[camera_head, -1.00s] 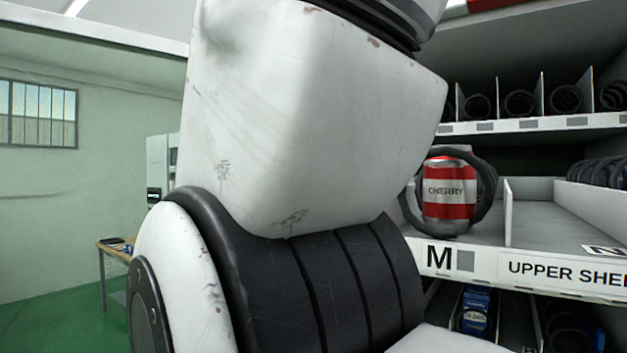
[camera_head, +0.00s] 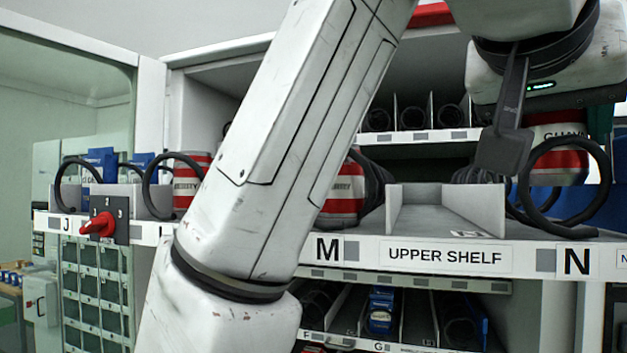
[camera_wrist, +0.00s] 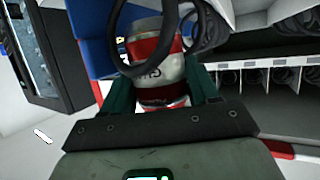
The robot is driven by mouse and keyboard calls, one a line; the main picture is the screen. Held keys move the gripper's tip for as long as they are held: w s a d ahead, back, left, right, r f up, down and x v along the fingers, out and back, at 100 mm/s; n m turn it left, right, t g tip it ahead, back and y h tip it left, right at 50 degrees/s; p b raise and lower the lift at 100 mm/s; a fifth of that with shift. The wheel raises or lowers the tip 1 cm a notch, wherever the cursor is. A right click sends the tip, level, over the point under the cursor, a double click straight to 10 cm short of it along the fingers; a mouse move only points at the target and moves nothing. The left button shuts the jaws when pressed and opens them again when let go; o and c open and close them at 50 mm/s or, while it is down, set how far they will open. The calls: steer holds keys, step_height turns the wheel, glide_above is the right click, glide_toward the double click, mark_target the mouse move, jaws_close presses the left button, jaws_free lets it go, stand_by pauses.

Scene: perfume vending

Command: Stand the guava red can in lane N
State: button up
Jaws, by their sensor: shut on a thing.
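The guava can (camera_head: 562,130), red and white with part of its label showing, is at the right of the head view, above the upper shelf at lane N. The lane label N (camera_head: 577,262) is on the shelf front below it. My gripper (camera_wrist: 163,92) is shut on the can, with a green finger on each side in the wrist view, where the can (camera_wrist: 160,68) also shows. A black spiral coil (camera_head: 566,215) of the lane partly covers the can. I cannot tell whether the can's base touches the shelf.
A coil also crosses the can in the wrist view (camera_wrist: 200,30). Left of lane N is a bare tray section with low dividers (camera_head: 440,215). Red-and-white cans stand in lane M (camera_head: 342,195) and farther left (camera_head: 186,185). A red knob (camera_head: 97,225) is at the left.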

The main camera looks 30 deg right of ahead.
mark_target(543, 151)
steer(key=shift+w+d+f+b, duration=0.1)
steer(key=shift+w+f+b, duration=0.05)
steer(key=shift+f+b, duration=0.8)
steer(key=shift+w+d+f+b, duration=0.1)
steer(key=shift+w+f+b, duration=0.05)
steer(key=shift+f+b, duration=0.7)
steer(key=shift+f, duration=0.2)
steer(key=shift+f, duration=0.15)
steer(key=o, duration=0.9)
steer(key=shift+a+r, duration=0.15)
steer(key=shift+r, duration=0.15)
steer(key=b+v, duration=0.1)
steer(key=v, duration=1)
steer(key=shift+a, duration=0.35)
